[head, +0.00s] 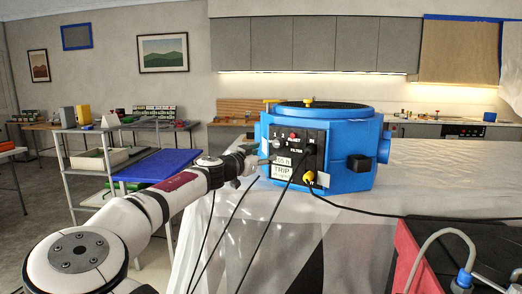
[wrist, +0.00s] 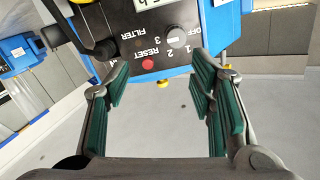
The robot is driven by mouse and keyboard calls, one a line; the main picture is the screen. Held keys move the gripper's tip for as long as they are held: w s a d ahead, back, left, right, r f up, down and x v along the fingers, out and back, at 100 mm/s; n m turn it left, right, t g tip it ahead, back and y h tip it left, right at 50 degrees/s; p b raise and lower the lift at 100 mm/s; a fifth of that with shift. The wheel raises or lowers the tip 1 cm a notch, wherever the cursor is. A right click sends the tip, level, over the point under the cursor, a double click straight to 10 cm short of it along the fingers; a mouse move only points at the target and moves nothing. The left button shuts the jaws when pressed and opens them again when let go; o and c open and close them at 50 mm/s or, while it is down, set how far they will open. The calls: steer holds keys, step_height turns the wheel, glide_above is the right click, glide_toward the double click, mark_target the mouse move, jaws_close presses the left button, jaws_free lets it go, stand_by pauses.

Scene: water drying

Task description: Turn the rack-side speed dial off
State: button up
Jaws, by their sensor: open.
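A blue machine (head: 345,135) stands on a sheet-covered table and carries a black control panel (head: 314,146). In the wrist view the panel is upside down. Its small grey dial (wrist: 176,38) sits among the marks OFF, 1, 2 and 3, with a pale bar across it; I cannot tell which mark it points to. A red RESET button (wrist: 147,64) is beside the dial. My gripper (head: 270,161) is in front of the panel; in the wrist view its dark green pads (wrist: 165,95) are wide apart and empty, with the dial beyond them, apparently untouched.
A dark round knob (wrist: 105,48) is beside the FILTER label. Black cables (head: 268,213) hang from the panel past the table edge. A metal rack (head: 72,176) with a blue board (head: 160,164) stands left. A red-sided case (head: 407,258) is at front right.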

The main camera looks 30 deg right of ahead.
mark_target(276, 143)
steer(key=shift+t, duration=0.3)
steer(key=x, duration=0.4)
steer(key=w+x, duration=0.1)
steer(key=x, duration=0.3)
steer(key=w+a+x, duration=0.1)
steer(key=x, duration=0.4)
steer(key=shift+s+a+r, duration=0.1)
steer(key=shift+a+r, duration=0.05)
steer(key=shift+r, duration=0.1)
steer(key=shift+c, duration=0.2)
steer(key=c, duration=1.1)
